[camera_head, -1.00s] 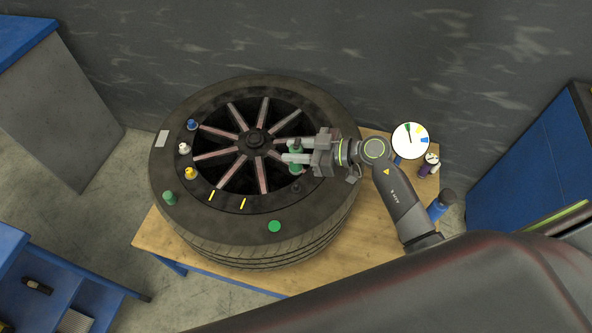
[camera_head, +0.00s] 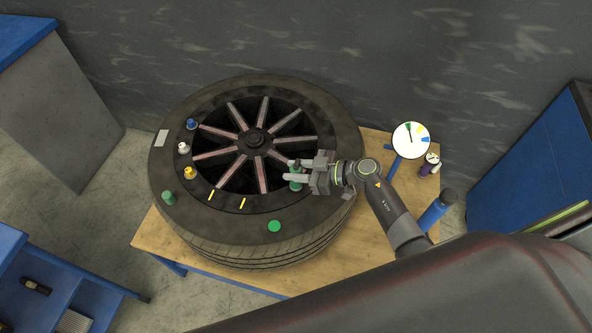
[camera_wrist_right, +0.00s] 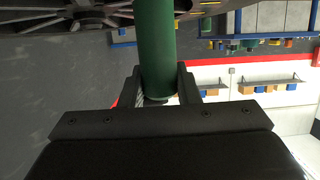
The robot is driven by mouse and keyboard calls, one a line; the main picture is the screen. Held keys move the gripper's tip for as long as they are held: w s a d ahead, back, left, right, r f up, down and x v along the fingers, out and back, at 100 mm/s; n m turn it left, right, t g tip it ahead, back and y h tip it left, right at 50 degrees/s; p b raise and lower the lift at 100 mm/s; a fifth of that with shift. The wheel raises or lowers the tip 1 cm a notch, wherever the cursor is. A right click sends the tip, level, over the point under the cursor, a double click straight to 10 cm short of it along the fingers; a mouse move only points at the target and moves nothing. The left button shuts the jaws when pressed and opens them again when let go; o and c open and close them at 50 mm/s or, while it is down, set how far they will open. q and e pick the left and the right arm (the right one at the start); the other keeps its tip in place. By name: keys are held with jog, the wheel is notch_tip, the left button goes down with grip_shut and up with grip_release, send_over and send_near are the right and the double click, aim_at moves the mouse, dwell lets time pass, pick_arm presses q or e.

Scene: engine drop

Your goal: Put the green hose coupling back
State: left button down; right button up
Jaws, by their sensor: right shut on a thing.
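My right gripper (camera_head: 292,171) comes in from the right over the wheel. It is shut on a green hose coupling (camera_head: 296,184), which shows between and below the fingers over the right side of the rim ring. In the right wrist view the same coupling (camera_wrist_right: 156,45) stands as a green cylinder between the fingers. I cannot tell whether its lower end touches the ring. Another green fitting (camera_head: 169,197) stands on the tyre at the left. A flat green disc (camera_head: 274,226) lies on the tyre at the front. My left gripper is not in view.
The wheel (camera_head: 185,225) lies flat on a wooden table (camera_head: 150,238). Blue (camera_head: 191,124), white (camera_head: 184,148) and yellow (camera_head: 190,172) fittings stand on its left side. A round dial (camera_head: 410,140) and a small purple-dark bottle (camera_head: 428,165) are at the right.

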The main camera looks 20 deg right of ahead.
jog(key=shift+f, duration=0.3)
jog(key=shift+f, duration=0.2)
jog(key=o, duration=1)
